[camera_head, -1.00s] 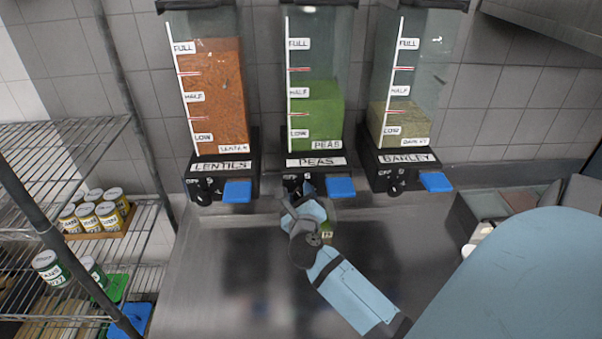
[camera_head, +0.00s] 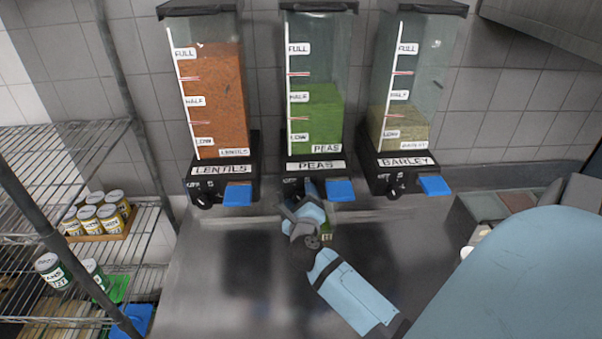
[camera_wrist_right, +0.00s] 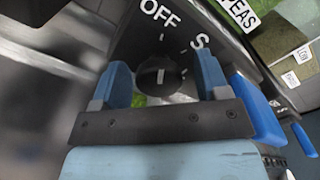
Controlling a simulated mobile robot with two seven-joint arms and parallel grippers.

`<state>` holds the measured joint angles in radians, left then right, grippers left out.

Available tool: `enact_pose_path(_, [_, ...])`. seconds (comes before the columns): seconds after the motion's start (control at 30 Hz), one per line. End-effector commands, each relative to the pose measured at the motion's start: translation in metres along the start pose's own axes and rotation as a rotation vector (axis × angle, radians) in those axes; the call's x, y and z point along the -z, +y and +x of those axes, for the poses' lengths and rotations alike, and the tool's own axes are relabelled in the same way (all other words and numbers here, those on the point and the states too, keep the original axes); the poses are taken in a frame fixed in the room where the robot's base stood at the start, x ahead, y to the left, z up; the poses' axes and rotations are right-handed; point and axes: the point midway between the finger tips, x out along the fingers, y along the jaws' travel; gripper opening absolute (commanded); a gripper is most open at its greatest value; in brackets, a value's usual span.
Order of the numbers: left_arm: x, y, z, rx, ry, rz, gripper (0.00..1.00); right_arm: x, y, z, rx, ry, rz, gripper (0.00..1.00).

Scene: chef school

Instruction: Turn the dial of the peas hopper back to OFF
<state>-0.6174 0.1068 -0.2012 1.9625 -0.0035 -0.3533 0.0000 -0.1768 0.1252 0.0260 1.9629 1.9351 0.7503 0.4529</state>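The peas hopper (camera_head: 316,110) is the middle one of three and is filled with green peas to about half. Its dial (camera_wrist_right: 160,76) is a dark round knob on the black base, with a short white mark that lies close to upright in the right wrist view, roughly towards the OFF label (camera_wrist_right: 160,12). An S label (camera_wrist_right: 202,42) is to the right. My right gripper (camera_wrist_right: 162,84) is open, with one blue finger on each side of the dial and small gaps apparent. In the head view my right gripper (camera_head: 308,193) covers the dial. My left gripper is not in view.
A blue lever (camera_head: 340,190) sits just right of the peas dial. The lentils hopper (camera_head: 212,100) and barley hopper (camera_head: 408,95) stand on either side. A wire rack (camera_head: 60,150) with cans stands at the left.

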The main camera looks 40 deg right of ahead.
Motion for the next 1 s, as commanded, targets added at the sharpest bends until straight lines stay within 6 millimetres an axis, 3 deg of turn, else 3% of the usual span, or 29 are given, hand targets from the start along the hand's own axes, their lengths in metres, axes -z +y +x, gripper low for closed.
enact_pose_path(0.2, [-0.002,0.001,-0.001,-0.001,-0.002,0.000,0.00,0.001,0.001,-0.002,-0.002,0.001,0.001,0.69])
enact_pose_path(0.33, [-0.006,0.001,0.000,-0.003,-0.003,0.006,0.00,0.002,0.003,-0.014,-0.004,0.002,0.002,0.69])
enact_pose_path(0.8, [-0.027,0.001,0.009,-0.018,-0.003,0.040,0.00,0.003,0.002,-0.112,-0.002,0.002,0.002,0.69])
enact_pose_path(1.0, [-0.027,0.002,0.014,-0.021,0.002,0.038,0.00,0.002,0.001,-0.134,-0.001,0.002,0.000,0.69])
